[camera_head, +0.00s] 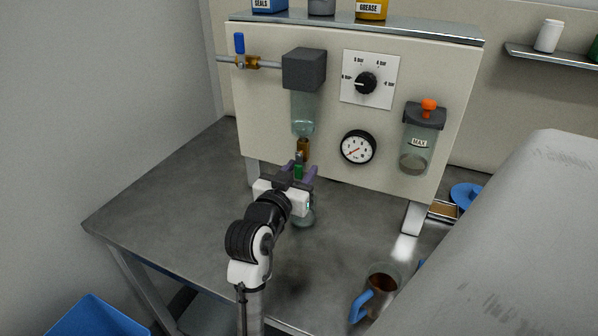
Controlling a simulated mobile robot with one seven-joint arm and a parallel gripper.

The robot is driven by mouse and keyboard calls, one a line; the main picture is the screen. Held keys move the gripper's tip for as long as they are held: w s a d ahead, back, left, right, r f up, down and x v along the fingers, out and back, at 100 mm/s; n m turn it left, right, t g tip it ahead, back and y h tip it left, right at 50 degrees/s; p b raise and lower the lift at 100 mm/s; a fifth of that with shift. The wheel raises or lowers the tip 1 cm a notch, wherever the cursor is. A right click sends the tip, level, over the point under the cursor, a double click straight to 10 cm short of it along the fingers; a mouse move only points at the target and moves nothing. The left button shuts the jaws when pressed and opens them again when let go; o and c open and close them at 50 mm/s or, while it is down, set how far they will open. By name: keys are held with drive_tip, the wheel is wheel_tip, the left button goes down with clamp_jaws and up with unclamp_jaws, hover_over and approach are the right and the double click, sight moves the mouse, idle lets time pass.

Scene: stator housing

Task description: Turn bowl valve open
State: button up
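The filter unit with a dark grey cap (304,70) and a clear bowl (304,113) hangs on the front of the beige panel. A small brass fitting (304,148) sits under the bowl, with a green valve handle (299,171) just below it. My gripper (300,170) is at the valve, its purple fingers apart on either side of the green handle. I see no clear contact between the fingers and the handle. My gripper hides part of a glass vessel (304,216) below the valve.
The panel (270,115) also carries a blue-handled pipe valve (239,44), a black knob (366,83), a gauge (358,147) and an orange-topped reservoir (424,130). A blue-handled mug (379,289) stands front right. The grey table (170,215) is clear on the left.

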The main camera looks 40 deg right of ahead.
drive_tip(key=shift+a, duration=0.1)
drive_tip(key=p+v, duration=0.7)
drive_tip(key=v, duration=0.6)
drive_tip(key=shift+a, duration=0.3)
drive_tip(key=shift+s, duration=0.2)
idle(0.4)
